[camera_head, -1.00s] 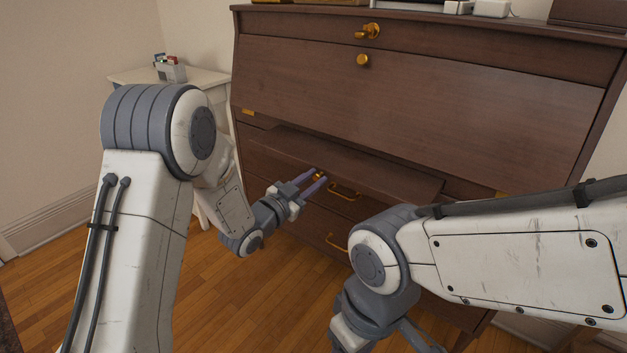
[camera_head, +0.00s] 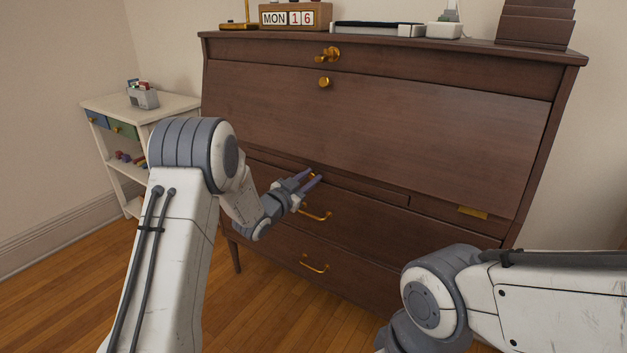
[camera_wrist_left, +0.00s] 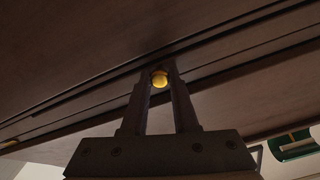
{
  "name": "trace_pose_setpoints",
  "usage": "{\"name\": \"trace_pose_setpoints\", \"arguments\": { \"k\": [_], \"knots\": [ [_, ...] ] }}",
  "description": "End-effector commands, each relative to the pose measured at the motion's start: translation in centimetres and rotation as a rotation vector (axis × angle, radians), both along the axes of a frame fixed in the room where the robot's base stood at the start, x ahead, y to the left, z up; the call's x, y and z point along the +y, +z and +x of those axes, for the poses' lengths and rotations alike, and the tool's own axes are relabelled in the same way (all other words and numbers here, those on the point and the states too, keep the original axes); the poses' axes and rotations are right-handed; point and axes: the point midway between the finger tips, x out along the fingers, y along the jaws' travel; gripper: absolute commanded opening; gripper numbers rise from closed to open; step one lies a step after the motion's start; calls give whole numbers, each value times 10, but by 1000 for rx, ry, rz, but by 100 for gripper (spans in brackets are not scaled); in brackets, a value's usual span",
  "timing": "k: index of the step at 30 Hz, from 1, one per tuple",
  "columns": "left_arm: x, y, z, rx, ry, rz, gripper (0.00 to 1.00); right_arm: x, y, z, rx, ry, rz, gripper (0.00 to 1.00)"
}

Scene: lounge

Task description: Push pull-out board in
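The dark wooden pull-out board (camera_head: 365,189) sits in the slot below the desk's sloping front, its front edge looking about level with the panels beside it. A small gold knob (camera_wrist_left: 159,79) is on its front. My left gripper (camera_head: 315,177) is at the board, its two fingers apart on either side of the knob. The left wrist view shows the fingers (camera_wrist_left: 160,85) close to the knob's sides; I cannot tell whether they touch it. My right gripper is out of the picture; only part of my right arm shows.
The desk (camera_head: 400,110) has drawers with gold handles (camera_head: 315,212) below the board. A calendar (camera_head: 295,17) and other items stand on top. A small white side table (camera_head: 180,103) stands at the left. Wooden floor lies open in front at the left.

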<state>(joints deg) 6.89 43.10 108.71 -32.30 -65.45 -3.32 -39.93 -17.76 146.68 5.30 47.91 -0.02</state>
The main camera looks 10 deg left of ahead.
Motion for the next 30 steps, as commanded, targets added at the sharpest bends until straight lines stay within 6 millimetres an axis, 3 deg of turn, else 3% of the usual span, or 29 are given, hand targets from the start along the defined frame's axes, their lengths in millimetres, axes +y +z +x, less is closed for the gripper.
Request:
{"name": "trace_pose_setpoints", "arguments": {
  "k": [1, 2, 3, 14, 30],
  "knots": [
    [-1, 3, 2, -7, 0, -1, 43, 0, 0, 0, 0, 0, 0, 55],
    [-1, 3, 2, -7, 0, -1, 54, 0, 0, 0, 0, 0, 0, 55],
    [-1, 2, 2, -6, 0, 0, 58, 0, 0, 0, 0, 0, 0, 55],
    [2, 2, -4, -3, 1, 0, 58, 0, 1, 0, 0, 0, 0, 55],
    [36, 2, -87, -3, 1, 0, 58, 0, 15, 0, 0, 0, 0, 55]
  ]
}}
